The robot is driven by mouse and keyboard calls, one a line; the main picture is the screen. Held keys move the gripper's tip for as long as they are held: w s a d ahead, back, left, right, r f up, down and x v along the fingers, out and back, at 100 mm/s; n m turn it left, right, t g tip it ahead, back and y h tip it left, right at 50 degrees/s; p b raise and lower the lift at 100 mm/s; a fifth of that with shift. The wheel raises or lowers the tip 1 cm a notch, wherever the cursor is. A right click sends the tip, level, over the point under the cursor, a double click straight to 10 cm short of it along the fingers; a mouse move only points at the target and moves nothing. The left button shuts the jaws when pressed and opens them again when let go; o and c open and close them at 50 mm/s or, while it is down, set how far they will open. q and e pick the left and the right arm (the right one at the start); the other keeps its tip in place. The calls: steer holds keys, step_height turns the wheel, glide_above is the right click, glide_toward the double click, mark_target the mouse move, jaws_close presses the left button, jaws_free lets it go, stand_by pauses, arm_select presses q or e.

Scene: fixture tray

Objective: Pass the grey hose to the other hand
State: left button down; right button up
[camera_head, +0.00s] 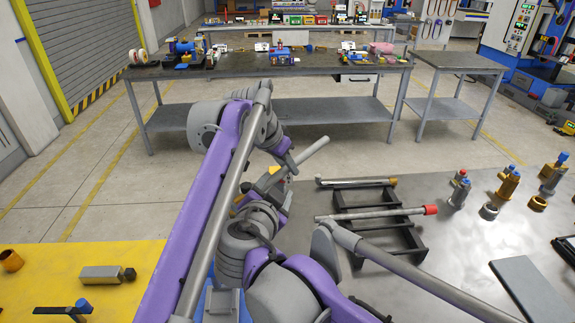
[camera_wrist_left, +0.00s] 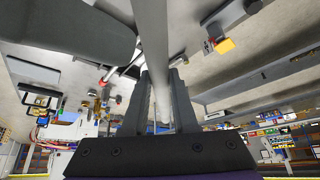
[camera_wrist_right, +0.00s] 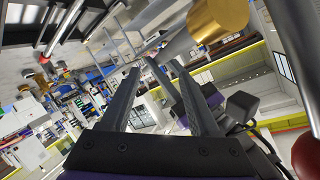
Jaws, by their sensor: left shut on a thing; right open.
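The grey hose (camera_head: 305,152) is a straight grey tube, held in the air and tilted up to the right in the head view. My left gripper (camera_head: 288,166) is shut on it. In the left wrist view the hose (camera_wrist_left: 152,35) runs from the top edge down between the fingers (camera_wrist_left: 160,85). My right gripper (camera_head: 268,184) is open, close beside the left one. In the right wrist view its fingers (camera_wrist_right: 152,72) are apart, with the hose (camera_wrist_right: 178,46) and its brass end (camera_wrist_right: 215,18) near and above the tips. Arm parts hide much of the contact in the head view.
On the grey table, a black rack (camera_head: 418,246) bears a red-ended tube (camera_head: 375,214) and a brass-ended tube (camera_head: 355,184). Several fittings (camera_head: 508,182) stand at right, beside a grey plate (camera_head: 528,285). A yellow surface (camera_head: 40,265) lies at left.

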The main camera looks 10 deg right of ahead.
arm_select(q)
steer(key=shift+w, duration=0.1)
arm_select(e)
steer(key=s+d+f+n+g+y, duration=0.1)
steer(key=s+d+f+n+g, duration=0.1)
steer(key=s+d+f+g, duration=0.25)
steer(key=s+d+f+n+g, duration=0.1)
steer(key=s+d+f+n, duration=0.3)
steer(key=f, duration=0.4)
steer(key=s+f+n+y, duration=0.1)
steer(key=s+f+n, duration=0.1)
steer(key=s+f, duration=0.2)
steer(key=s+d+f+n+g+y, duration=0.1)
steer(key=s+f+y, duration=0.1)
steer(key=s+f, duration=0.1)
steer(key=s+f+n+g+y, duration=0.1)
steer(key=s+f+n, duration=0.1)
steer(key=s+f, duration=0.2)
steer(key=shift+s+d+f+n, duration=0.2)
steer(key=shift+s+f+n, duration=0.1)
steer(key=shift+f, duration=0.3)
